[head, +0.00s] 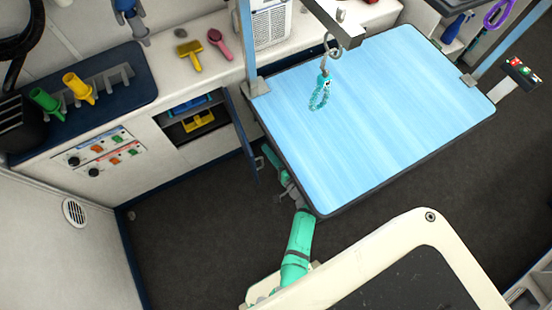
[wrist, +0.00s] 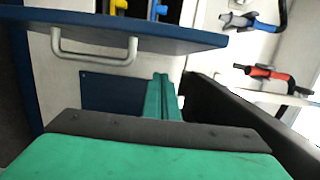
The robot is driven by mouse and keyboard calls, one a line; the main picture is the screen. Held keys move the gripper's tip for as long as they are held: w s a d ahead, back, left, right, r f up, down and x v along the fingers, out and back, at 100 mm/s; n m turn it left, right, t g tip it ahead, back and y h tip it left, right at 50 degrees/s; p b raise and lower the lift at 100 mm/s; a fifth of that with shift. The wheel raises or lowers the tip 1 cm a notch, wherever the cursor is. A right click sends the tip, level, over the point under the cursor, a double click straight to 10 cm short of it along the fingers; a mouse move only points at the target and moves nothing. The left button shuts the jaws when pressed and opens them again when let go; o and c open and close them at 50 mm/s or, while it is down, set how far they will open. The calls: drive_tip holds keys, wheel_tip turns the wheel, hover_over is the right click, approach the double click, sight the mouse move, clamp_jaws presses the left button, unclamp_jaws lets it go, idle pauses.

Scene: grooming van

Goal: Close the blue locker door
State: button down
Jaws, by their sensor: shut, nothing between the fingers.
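The blue locker door (head: 243,132) stands open, seen nearly edge-on in the head view, swung out from the locker opening (head: 196,120) in the white cabinet. In the wrist view the door (wrist: 190,37) crosses the top, with a pale bar handle (wrist: 95,55) on its outer face. My gripper (head: 268,152) is just right of the door, on its handle side, beside the table's edge. In the wrist view its green fingers (wrist: 161,95) are shut and empty, right of the handle. Whether they touch the door is unclear.
The blue-topped grooming table (head: 400,110) stands close on the right of my gripper. The locker holds yellow (head: 198,121) and blue items. Brushes (head: 188,55) lie on the counter above. The dark floor (head: 190,220) before the cabinet is clear.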

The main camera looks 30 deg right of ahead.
drive_tip(key=shift+w+a, duration=0.15)
drive_tip(key=shift+a, duration=0.85)
drive_tip(key=shift+w+a, duration=0.1)
drive_tip(key=shift+a, duration=0.9)
drive_tip(key=shift+a, duration=0.1)
